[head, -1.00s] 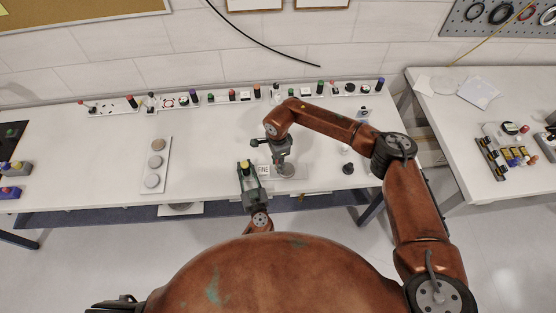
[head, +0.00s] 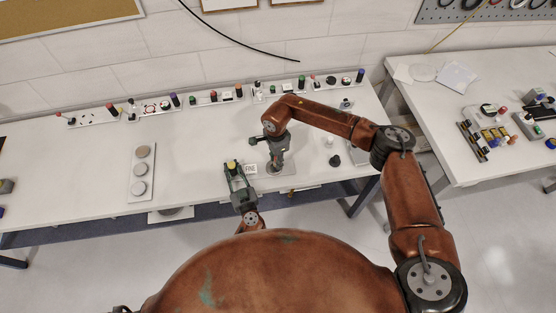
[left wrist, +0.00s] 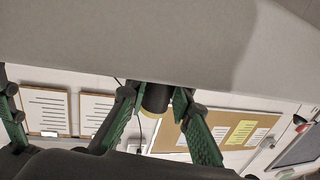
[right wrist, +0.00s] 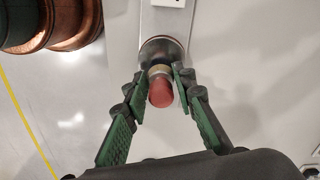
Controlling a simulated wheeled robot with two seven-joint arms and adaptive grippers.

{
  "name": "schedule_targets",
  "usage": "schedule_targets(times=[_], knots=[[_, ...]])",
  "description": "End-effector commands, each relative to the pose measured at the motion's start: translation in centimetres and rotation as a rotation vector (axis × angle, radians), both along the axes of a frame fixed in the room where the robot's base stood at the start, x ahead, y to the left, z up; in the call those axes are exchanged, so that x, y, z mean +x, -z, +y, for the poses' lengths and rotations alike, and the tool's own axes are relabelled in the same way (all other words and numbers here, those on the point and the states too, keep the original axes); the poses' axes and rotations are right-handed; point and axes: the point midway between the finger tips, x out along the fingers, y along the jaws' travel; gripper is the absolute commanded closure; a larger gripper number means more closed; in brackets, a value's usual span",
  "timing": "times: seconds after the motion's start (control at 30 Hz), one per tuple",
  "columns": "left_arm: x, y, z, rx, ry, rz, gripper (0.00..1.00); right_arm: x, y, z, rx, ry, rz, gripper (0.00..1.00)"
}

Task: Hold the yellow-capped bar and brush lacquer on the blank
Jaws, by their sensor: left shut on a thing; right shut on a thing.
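My left gripper (head: 234,170) is shut on the yellow-capped bar (head: 231,163) near the table's front edge, beside the fixture plate. In the left wrist view the bar (left wrist: 155,99) is a dark cylinder with a yellowish end between the fingers. My right gripper (head: 276,160) is shut on the brush, whose red end (right wrist: 160,92) shows between the fingers in the right wrist view. The brush tip is hidden, so contact with the blank cannot be told.
A pale strip (head: 152,150) with three round discs lies to the left. Several small bottles and parts stand in trays (head: 215,98) along the back edge. A dark knob (head: 335,160) stands right of the plate. Another table (head: 440,110) stands at the right.

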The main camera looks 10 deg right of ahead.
Motion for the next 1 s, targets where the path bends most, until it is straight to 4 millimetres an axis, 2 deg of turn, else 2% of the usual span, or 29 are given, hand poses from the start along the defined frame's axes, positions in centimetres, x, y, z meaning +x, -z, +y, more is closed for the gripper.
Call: schedule_targets(times=[0.5, 1.0], knots=[[0.0, 0.0, 0.0, 0.0, -0.001, 0.0, 1.0, -0.1, 0.0, 4.8, 0.0, 0.0, 0.0, 0.95], [0.0, 0.0, 0.0, 0.0, 0.0, 0.0, 1.0, 0.2, 0.0, 0.0, -0.001, 0.002, 0.0, 0.95]])
